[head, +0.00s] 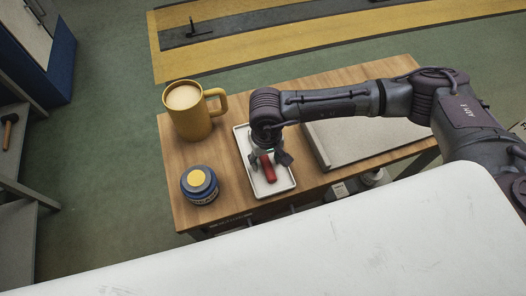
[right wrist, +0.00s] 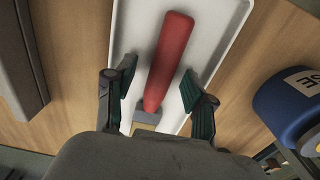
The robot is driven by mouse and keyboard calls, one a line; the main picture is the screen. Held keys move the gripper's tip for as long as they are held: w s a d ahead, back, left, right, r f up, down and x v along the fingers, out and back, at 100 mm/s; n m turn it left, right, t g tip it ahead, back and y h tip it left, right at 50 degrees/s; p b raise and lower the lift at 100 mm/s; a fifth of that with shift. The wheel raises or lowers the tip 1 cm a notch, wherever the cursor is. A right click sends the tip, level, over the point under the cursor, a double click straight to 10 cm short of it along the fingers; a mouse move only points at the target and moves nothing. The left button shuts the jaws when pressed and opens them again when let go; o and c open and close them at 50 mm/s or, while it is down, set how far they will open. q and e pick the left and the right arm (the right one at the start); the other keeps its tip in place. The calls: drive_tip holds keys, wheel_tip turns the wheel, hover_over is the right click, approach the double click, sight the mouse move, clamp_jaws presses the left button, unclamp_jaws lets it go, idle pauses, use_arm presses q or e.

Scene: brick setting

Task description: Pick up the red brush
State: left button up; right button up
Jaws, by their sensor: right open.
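The red brush (head: 267,169) lies in a white tray (head: 284,186) on the wooden table. In the right wrist view the brush (right wrist: 168,60) shows as a long red handle with a grey part at its near end. My right gripper (head: 270,158) is above the tray, over the brush. In the right wrist view its two fingers (right wrist: 152,88) are apart, one on each side of the handle, with gaps between. It is open and holds nothing. The far end of the brush is partly hidden under the gripper in the head view. My left gripper is not in view.
A yellow mug (head: 191,118) stands left of the tray, behind a blue jar (head: 199,188) with a yellow lid top. A grey board (head: 365,142) lies right of the tray, beneath my right arm. The wooden table (head: 178,160) has a little bare room between jar and tray.

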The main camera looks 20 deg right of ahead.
clamp_jaws()
idle(0.4)
